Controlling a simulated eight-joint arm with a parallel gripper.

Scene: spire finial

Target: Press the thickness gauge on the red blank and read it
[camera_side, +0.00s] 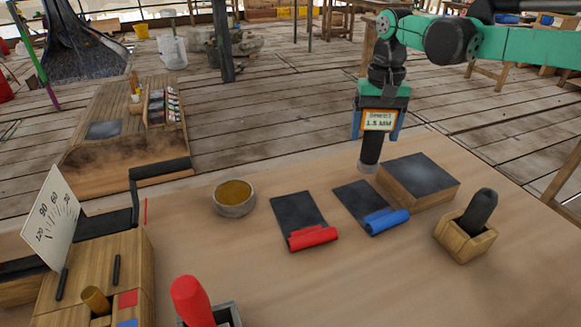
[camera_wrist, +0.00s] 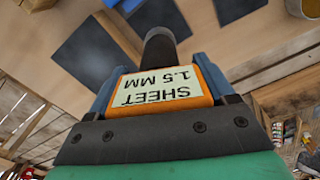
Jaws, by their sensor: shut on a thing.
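My gripper (camera_side: 379,133) is shut on the thickness gauge (camera_side: 371,150) and holds it upright, tip down. The gauge's orange-framed display reads "SHEET 1.5 MM" in the wrist view (camera_wrist: 160,88). The red blank (camera_side: 295,208), a dark sheet with a red rolled end, lies flat on the table left of the gauge. It also shows as a dark sheet at the top of the wrist view (camera_wrist: 236,8). The gauge tip is apart from it, behind the blue blank (camera_side: 355,198) and by the wooden block's back-left corner. I cannot tell its height.
A dark-topped wooden block (camera_side: 420,178) stands right of the blue blank. A wooden holder (camera_side: 467,232) with a dark tool is at right. A round dish (camera_side: 234,197) sits left of the red blank. A dial device (camera_side: 95,265) and red handle (camera_side: 190,300) are at front left.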

